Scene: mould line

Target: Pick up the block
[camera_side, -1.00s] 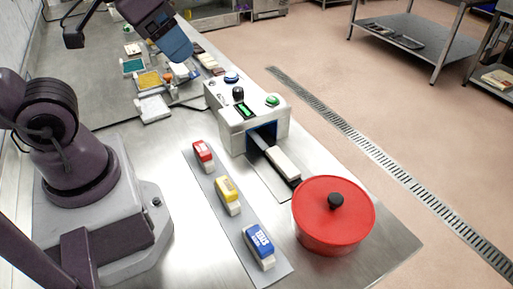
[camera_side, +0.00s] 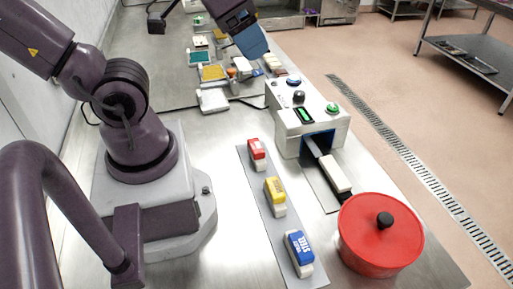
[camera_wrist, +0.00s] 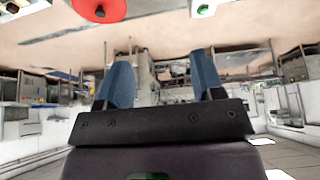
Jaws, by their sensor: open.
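Three two-tone blocks stand in a row on a grey strip (camera_side: 254,196) on the steel bench: a red and white block (camera_side: 257,152), a yellow and white block (camera_side: 275,194) and a blue and white block lettered STEEL (camera_side: 298,250). A plain whitish block (camera_side: 335,175) lies on the slide at the mouth of a white machine (camera_side: 312,117). I cannot tell which one the task means. My gripper (camera_side: 252,42) is high at the back, away from these blocks. In the wrist view its two blue fingers (camera_wrist: 163,80) are apart with nothing between them.
A red lidded pot (camera_side: 380,240) stands at the front right, close to the slide. Small trays, including a yellow one (camera_side: 213,73) and a white one (camera_side: 212,101), and loose items lie at the back. Bare bench lies left of the strip.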

